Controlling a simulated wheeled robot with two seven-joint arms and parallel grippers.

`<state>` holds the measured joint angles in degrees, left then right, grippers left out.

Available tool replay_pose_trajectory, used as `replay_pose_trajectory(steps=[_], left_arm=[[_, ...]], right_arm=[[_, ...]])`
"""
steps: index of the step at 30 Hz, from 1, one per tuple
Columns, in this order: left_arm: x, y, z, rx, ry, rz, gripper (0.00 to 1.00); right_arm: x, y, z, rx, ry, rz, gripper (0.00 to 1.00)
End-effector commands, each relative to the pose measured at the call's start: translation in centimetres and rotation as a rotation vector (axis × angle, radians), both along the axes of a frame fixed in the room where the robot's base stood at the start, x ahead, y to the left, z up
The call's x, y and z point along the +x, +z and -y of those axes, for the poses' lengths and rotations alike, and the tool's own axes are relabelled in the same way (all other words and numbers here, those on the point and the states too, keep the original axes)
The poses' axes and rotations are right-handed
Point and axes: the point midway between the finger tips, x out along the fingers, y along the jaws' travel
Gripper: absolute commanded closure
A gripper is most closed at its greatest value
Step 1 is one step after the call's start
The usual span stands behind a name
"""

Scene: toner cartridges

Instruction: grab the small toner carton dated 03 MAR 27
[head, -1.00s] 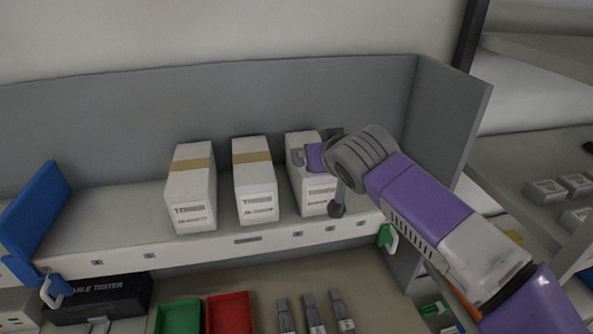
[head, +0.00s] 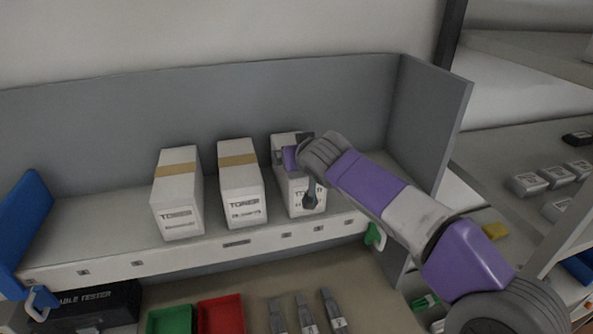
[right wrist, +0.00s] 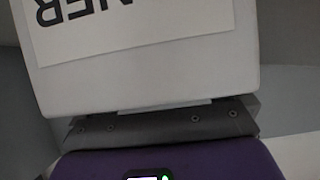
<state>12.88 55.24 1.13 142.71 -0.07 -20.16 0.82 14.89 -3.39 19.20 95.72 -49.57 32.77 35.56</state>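Three white toner cartons stand upright in a row on the raised shelf: a left one (head: 178,195), a middle one (head: 240,185) and a right one (head: 288,192). The printed lines under TONER are too blurred to read as dates. My right gripper (head: 298,172) is at the right carton, partly covering its top and front. In the right wrist view a white carton (right wrist: 150,75) with upside-down lettering fills the upper part, close against the gripper's palm. The fingertips are hidden there, so I cannot tell whether they press on it. My left gripper is out of view.
A grey back panel (head: 120,125) and side panel (head: 430,130) bound the shelf (head: 90,225). A blue panel (head: 25,225) stands at left. Below lie a green tray (head: 170,321), a red tray (head: 220,314) and three grey tools (head: 306,312). The shelf's left part is free.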

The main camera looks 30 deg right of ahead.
Motion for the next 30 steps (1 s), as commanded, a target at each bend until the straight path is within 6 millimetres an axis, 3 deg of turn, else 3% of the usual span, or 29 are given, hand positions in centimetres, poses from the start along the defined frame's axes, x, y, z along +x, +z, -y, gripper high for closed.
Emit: replay_pose_trajectory(steps=[2, 17, 30], left_arm=[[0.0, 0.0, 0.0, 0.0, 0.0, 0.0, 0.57], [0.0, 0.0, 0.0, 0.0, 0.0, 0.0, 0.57], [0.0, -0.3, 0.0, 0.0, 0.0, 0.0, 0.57]], right_arm=[[0.0, 0.0, 0.0, 0.0, 0.0, 0.0, 0.14], [0.0, 0.0, 0.0, 0.0, 0.0, -0.001, 0.9], [-0.4, 1.0, -0.2, -0.001, 0.002, 0.009, 0.91]])
